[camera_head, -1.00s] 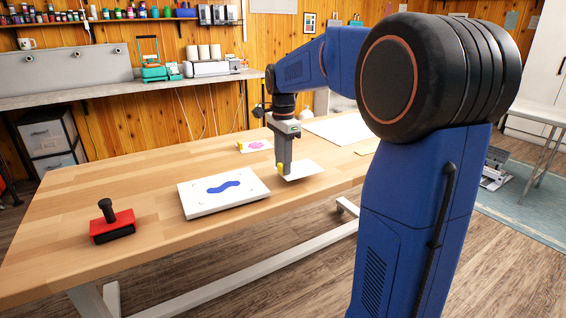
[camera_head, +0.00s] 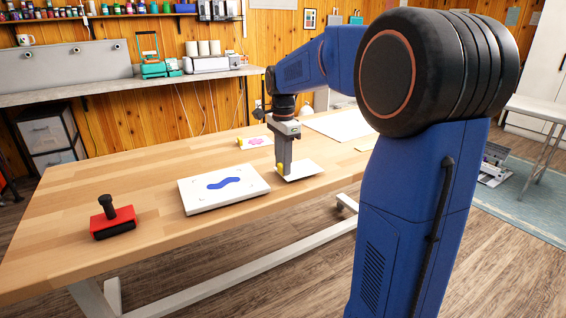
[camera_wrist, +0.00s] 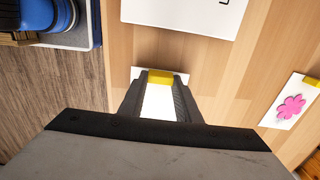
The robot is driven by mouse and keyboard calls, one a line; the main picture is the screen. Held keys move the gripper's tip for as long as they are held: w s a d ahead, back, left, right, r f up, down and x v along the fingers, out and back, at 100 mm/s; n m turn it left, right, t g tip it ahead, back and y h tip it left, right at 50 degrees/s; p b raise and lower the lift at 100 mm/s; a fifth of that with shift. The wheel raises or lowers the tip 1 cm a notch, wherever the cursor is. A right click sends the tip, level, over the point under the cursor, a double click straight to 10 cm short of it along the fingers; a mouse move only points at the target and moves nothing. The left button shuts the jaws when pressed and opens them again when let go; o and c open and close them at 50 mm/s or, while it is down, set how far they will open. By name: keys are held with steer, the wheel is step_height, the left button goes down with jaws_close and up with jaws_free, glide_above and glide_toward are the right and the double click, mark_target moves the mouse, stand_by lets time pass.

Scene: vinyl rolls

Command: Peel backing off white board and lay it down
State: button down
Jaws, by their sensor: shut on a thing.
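The white board (camera_head: 250,188) lies flat on the wooden table with a blue wavy shape (camera_head: 226,183) on top. Its edge also shows at the top of the wrist view (camera_wrist: 165,12). My gripper (camera_head: 281,172) is right of the board, pointing down, shut on the yellow tab (camera_wrist: 160,76) of a white backing sheet (camera_head: 306,171). The sheet is apart from the board and lies level at or just above the tabletop; I cannot tell if it touches. In the wrist view my fingers (camera_wrist: 160,95) hide part of the sheet.
A red squeegee with a black handle (camera_head: 113,223) stands at the table's left. A white card with a pink flower (camera_head: 255,142) lies behind my gripper, and a large white sheet (camera_head: 338,125) lies farther back. The table's (camera_head: 130,185) left middle is clear.

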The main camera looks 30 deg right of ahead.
steer(key=shift+f, duration=0.55)
steer(key=shift+f, duration=0.15)
stand_by(0.4)
jaws_free()
stand_by(0.3)
stand_by(0.4)
steer(key=shift+r, duration=4.55)
